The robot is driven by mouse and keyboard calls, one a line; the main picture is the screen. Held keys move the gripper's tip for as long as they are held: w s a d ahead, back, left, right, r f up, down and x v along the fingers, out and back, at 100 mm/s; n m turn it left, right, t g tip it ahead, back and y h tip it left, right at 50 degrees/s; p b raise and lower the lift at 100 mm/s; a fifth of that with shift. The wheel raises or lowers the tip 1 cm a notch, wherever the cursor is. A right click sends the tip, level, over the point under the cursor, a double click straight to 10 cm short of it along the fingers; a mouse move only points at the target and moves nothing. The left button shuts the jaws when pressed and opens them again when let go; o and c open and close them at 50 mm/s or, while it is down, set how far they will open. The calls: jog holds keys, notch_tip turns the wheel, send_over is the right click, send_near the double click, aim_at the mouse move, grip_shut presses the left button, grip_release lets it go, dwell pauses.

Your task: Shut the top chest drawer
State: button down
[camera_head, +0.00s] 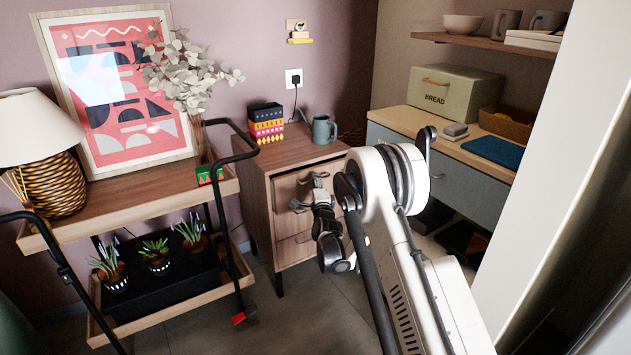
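The small wooden chest (259,196) stands against the back wall, between the trolley and the grey cabinet. Its top drawer (287,189) faces me, and my gripper and arm cover part of its front. How far the drawer stands out from the chest is hard to tell. My gripper (308,191) is right in front of the top drawer, with its two fingers spread apart and nothing visible between them. I cannot tell whether the fingertips touch the drawer front. The lower drawer (290,247) is partly hidden by my wrist.
A teal mug (324,129) and patterned boxes (266,123) stand on the chest. A trolley (150,200) with a lamp, picture and plants is close on the left. A grey cabinet (465,195) with a bread box (450,94) is on the right. Floor in front is clear.

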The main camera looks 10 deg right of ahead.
aim_at(310, 177)
jog(key=shift+w, duration=0.1)
jog(key=shift+w+a, duration=0.25)
jog(key=shift+w, duration=0.35)
jog(key=shift+w+a, duration=0.3)
jog(key=shift+w, duration=0.35)
jog(key=shift+w+a, duration=0.25)
jog(key=shift+w, duration=0.35)
jog(key=c, duration=2.1)
grip_release()
jog(key=shift+c, duration=0.2)
jog(key=shift+s, duration=0.1)
jog(key=s+f, duration=0.2)
jog(key=s, duration=1.3)
jog(key=shift+s+f, duration=0.25)
jog(key=shift+f, duration=0.1)
notch_tip(310, 177, up, 10)
